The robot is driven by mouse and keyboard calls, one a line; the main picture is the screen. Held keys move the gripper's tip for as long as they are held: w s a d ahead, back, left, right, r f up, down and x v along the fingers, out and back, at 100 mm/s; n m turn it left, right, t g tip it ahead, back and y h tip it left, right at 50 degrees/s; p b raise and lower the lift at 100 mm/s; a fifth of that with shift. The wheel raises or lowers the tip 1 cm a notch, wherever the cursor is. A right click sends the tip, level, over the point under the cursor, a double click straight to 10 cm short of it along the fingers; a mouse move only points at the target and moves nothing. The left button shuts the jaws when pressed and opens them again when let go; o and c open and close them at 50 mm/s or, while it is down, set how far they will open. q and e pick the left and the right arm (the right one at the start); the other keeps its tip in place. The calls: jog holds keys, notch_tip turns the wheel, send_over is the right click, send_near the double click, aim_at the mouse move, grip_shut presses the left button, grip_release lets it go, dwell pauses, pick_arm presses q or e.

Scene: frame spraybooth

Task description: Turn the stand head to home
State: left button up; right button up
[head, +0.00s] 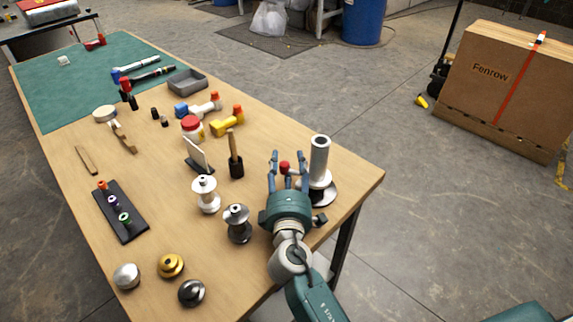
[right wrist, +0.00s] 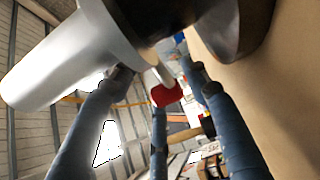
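The stand (head: 319,158) is an upright pale metal cylinder with a flange and a dark round base, near the table's right edge. A red knob (head: 284,166) sits to its left in the head view. In the right wrist view the red knob (right wrist: 167,94) is on a short pale stem at the stand head (right wrist: 60,65). My right gripper (head: 287,160) is open beside the stand, its fingers spread on both sides of the red knob. In the wrist view its fingers (right wrist: 158,85) show gaps around the knob; I cannot tell whether any touches the stand. My left gripper is out of view.
On the wooden table (head: 165,215), spools (head: 207,194) and a mallet in a dark holder (head: 236,160) stand left of my gripper. Metal knobs (head: 170,265) lie at the near end. A green mat (head: 85,85) covers the far end.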

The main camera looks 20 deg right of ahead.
jog(key=shift+a+f, duration=0.1)
jog(key=shift+a, duration=0.1)
jog(key=shift+s+a+f, duration=0.1)
jog(key=shift+s+a, duration=0.05)
jog(key=shift+s, duration=0.1)
jog(key=v, duration=1.1)
jog(key=shift+s, duration=0.25)
jog(key=shift+c, duration=0.3)
